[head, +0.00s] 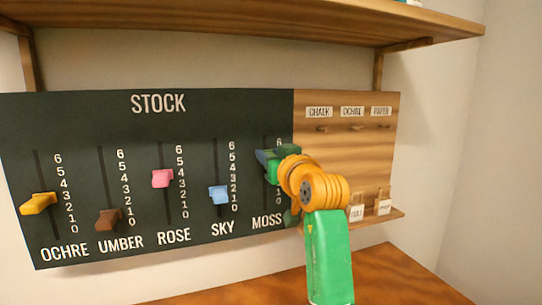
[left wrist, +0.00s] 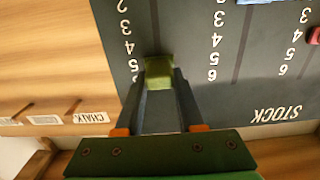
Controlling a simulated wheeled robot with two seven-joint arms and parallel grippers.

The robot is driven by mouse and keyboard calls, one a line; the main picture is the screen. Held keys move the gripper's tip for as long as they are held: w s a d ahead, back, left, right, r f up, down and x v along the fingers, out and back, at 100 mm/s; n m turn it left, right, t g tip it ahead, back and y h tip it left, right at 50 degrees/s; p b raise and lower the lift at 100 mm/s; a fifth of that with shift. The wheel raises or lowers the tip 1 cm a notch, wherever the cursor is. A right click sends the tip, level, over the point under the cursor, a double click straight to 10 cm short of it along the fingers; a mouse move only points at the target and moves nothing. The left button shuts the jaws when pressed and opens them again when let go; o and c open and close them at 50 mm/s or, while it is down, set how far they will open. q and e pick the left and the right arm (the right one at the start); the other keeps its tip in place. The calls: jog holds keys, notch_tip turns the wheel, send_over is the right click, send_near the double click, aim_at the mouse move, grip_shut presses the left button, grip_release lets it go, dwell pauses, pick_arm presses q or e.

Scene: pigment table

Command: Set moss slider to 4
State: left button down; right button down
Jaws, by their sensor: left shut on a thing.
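The dark STOCK board (head: 150,130) carries several vertical slots with number scales. The moss slot is the rightmost one, with its MOSS label (head: 266,220) below it. My left gripper (head: 268,163) is at the upper part of this slot and hides most of its scale in the head view. In the left wrist view, the olive-green moss slider knob (left wrist: 159,73) sits between my fingertips, which are shut on it. There the board is upside down, and the knob appears beside about 5 to 6; the slanted view makes the exact reading uncertain. My right gripper is not in view.
To the left are the ochre (head: 38,203), umber (head: 108,220), rose (head: 163,178) and sky (head: 219,195) sliders. A wooden panel (head: 345,165) with labelled hooks and small tags is on the right. A shelf (head: 250,22) hangs above, and a wooden surface (head: 400,275) lies below.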

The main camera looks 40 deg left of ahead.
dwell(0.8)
pick_arm(q)
notch_tip(320, 180, down, 3)
jog(key=shift+r+b, duration=0.2)
jog(key=shift+b, duration=0.5)
jog(key=c, duration=0.8)
grip_release()
jog(key=shift+o, duration=1.4)
jog(key=shift+a, duration=0.15)
